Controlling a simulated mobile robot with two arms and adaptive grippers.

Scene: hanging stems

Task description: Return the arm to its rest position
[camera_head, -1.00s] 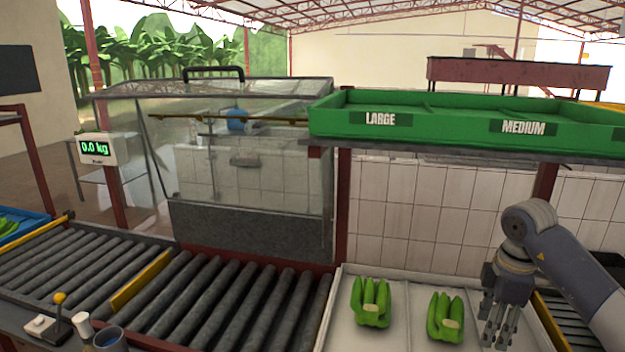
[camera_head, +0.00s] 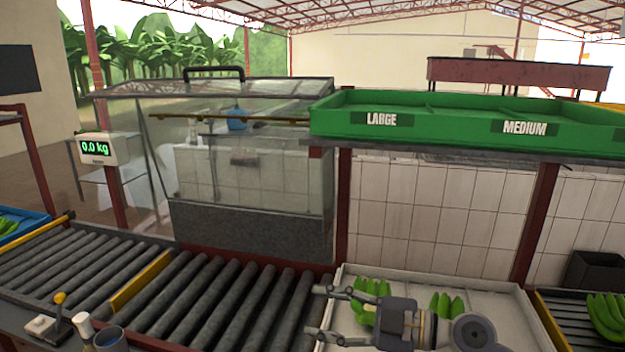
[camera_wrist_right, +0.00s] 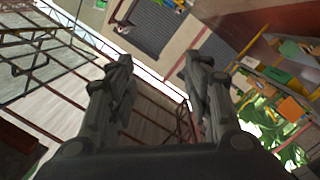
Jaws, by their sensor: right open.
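My right gripper (camera_head: 326,314) is low in the head view, over the left part of the white tray (camera_head: 500,300). Its fingers point left and stand apart, open and empty. In the right wrist view the two fingers (camera_wrist_right: 155,85) are spread with nothing between them, and only distant floor and structures show beyond. My right arm comes in from the bottom and partly hides two green banana bunches, one (camera_head: 372,288) behind the gripper and one (camera_head: 446,304) behind the wrist. My left gripper does not show.
A roller conveyor (camera_head: 210,305) runs left of the tray. A green bin marked LARGE and MEDIUM (camera_head: 450,125) sits on a shelf above. Another bunch (camera_head: 605,318) lies at the far right.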

